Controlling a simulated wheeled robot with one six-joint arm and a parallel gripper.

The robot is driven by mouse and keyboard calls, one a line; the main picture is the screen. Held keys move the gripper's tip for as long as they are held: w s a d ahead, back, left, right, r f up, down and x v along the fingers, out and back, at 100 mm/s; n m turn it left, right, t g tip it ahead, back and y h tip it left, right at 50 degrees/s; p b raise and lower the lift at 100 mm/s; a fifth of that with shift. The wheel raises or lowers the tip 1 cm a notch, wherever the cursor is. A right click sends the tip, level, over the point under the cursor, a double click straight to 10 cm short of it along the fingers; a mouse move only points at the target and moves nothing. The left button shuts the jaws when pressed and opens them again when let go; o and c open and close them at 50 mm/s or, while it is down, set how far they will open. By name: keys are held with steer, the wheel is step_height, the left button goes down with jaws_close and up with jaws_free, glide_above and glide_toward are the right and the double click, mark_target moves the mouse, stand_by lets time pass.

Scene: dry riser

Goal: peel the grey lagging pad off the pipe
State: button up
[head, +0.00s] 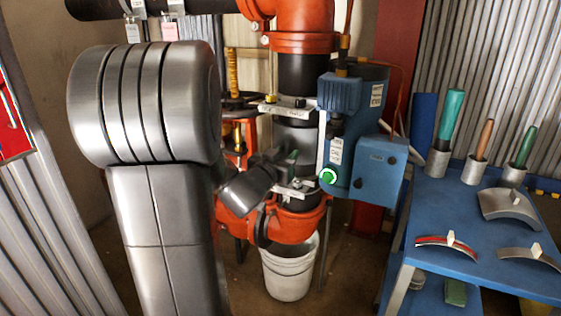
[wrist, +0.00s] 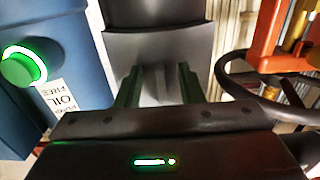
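The grey lagging pad (wrist: 155,50) lies curved against the front of the black upright pipe (wrist: 152,12) in the wrist view. In the head view the pad (head: 295,136) shows on the pipe between two pale brackets. My gripper (head: 291,158) is at the pad's lower part, coming from the lower left. In the wrist view its two green fingers (wrist: 159,82) stand apart, one on each side of a paler grey part at the pad's middle. I cannot tell whether the fingers touch that part. The fingertips are partly hidden against the pad.
A blue box with a lit green button (head: 328,176) stands close on the pipe's right. An orange flange (head: 290,228) and a white bucket (head: 288,272) are below. A blue table (head: 450,205) at right holds curved pads and handled tools in cups.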

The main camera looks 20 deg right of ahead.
steer(key=c, duration=0.7)
jaws_close()
steer(key=p+v, duration=0.1)
steer(key=v, duration=0.8)
stand_by(0.5)
stand_by(0.3)
